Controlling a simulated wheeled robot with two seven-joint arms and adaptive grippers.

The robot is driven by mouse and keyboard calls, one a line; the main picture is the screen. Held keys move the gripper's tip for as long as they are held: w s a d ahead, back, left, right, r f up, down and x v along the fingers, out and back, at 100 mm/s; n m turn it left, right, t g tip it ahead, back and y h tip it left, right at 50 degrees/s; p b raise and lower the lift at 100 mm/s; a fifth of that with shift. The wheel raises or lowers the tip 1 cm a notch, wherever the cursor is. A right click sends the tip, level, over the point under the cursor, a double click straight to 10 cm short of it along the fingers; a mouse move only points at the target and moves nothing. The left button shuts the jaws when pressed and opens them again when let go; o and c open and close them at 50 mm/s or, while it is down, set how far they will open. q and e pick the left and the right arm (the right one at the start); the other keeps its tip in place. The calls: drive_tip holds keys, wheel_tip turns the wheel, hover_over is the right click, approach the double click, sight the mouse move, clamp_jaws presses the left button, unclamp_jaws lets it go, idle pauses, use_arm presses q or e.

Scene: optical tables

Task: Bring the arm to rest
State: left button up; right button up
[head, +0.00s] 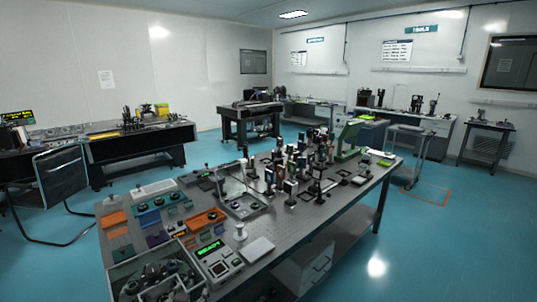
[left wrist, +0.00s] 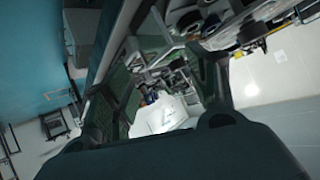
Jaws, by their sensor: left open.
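My left gripper (left wrist: 165,85) shows in the left wrist view, its dark body filling the bottom edge and its fingers spread apart on either side. It is open, and I see nothing clamped between the fingers. A pale block-like shape and small metal parts show in the gap, at a distance I cannot tell. That view is strongly tilted, with blue floor at left and a pale wall at right. Neither arm can be made out in the head view. My right gripper is not in view.
In the head view, a long optical table (head: 345,212) crowded with optical mounts spans the foreground. An open box of dark parts (head: 155,272) stands at its near left corner. A chair (head: 62,180) is at left. The blue floor (head: 450,235) is clear at right.

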use_arm(q)
drive_tip(key=s+f+g+h, duration=0.1)
drive_tip(key=s+f+g, duration=0.35)
drive_tip(key=s, duration=0.45)
drive_tip(key=s+f+g, duration=0.4)
drive_tip(key=s+f, duration=0.1)
drive_tip(key=s, duration=0.4)
wheel_tip(320, 180, down, 32)
drive_tip(key=s, duration=0.2)
drive_tip(key=s+a+f+g, duration=0.1)
drive_tip(key=s+a+f, duration=0.1)
drive_tip(key=s+f, duration=0.8)
drive_tip(key=s+a+f+m+g, duration=0.1)
drive_tip(key=s+a+f, duration=0.1)
drive_tip(key=s+f, duration=0.8)
drive_tip(key=shift+s+f, duration=0.4)
drive_tip(key=shift+s, duration=1.1)
